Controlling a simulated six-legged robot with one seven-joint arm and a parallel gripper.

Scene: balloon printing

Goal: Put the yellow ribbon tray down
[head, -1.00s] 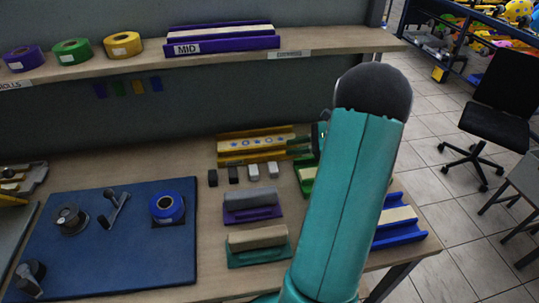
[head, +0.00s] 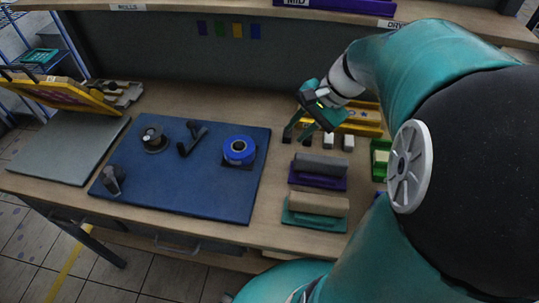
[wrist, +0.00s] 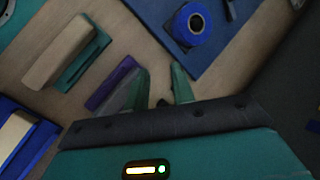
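The yellow ribbon tray (head: 366,124) lies on the workbench near the back panel, partly hidden behind my arm and gripper. My gripper (head: 301,134) is over the bench at the tray's left end, with its fingers pointing down. In the wrist view the two green fingertips (wrist: 160,88) stand apart, with nothing visible between them. The tray cannot be made out in the wrist view. Whether the gripper touches the tray is unclear.
Small grey and black blocks (head: 348,142) stand in front of the tray. A purple-based squeegee (head: 318,172) and a teal-based one (head: 316,210) lie nearer. A blue mat (head: 190,180) with a blue tape roll (head: 239,150) is to the left. A green tray (head: 380,158) is right.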

